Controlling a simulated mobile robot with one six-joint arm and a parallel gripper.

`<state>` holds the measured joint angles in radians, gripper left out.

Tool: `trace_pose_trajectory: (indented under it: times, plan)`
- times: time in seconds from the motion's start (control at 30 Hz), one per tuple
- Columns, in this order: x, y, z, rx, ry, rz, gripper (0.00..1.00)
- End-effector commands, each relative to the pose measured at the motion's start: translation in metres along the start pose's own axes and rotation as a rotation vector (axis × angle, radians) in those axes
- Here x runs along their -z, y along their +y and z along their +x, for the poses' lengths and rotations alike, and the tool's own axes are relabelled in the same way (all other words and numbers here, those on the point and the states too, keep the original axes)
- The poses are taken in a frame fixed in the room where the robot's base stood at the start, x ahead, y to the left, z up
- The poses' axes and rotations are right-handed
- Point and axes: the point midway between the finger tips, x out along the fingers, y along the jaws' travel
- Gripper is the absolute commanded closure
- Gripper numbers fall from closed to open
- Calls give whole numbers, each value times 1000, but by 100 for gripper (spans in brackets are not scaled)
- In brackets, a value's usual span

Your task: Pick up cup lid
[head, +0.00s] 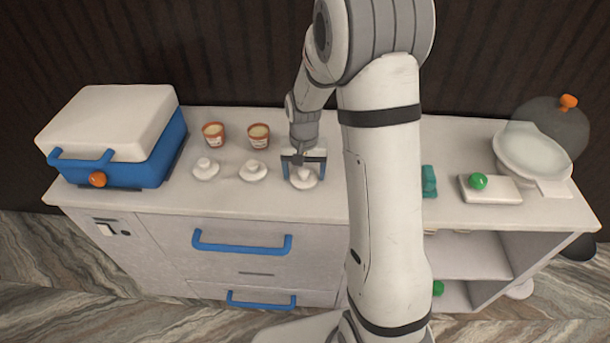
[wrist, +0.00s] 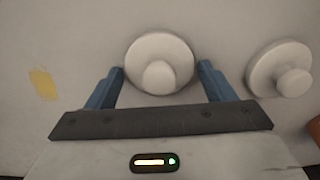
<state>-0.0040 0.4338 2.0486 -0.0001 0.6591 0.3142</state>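Three white round cup lids with knobs lie on the counter. The rightmost lid (head: 304,178) is under my gripper (head: 303,172); the middle lid (head: 253,171) and the left lid (head: 206,169) lie to its left. In the wrist view one lid (wrist: 160,62) sits between and just beyond the blue fingers of my gripper (wrist: 160,78), and another lid (wrist: 280,69) lies to the right. The fingers are spread wide, with a gap on each side of the lid. Whether they reach down to its height I cannot tell.
Two brown cups, one at the left (head: 214,134) and one nearer my arm (head: 258,135), stand behind the lids. A blue and white box (head: 120,135) stands at the left. A white board (head: 490,189) and bowl (head: 531,152) are at the right. My arm hides part of the counter.

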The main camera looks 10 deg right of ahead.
Motion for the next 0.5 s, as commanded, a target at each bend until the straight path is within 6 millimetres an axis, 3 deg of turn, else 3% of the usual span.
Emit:
trace_pose_trajectory:
  times: [0.37, 0.5]
  plan:
    - [0, 0, 0, 0, 0, 1, 55]
    - [0, 1, 0, 0, 0, 1, 55]
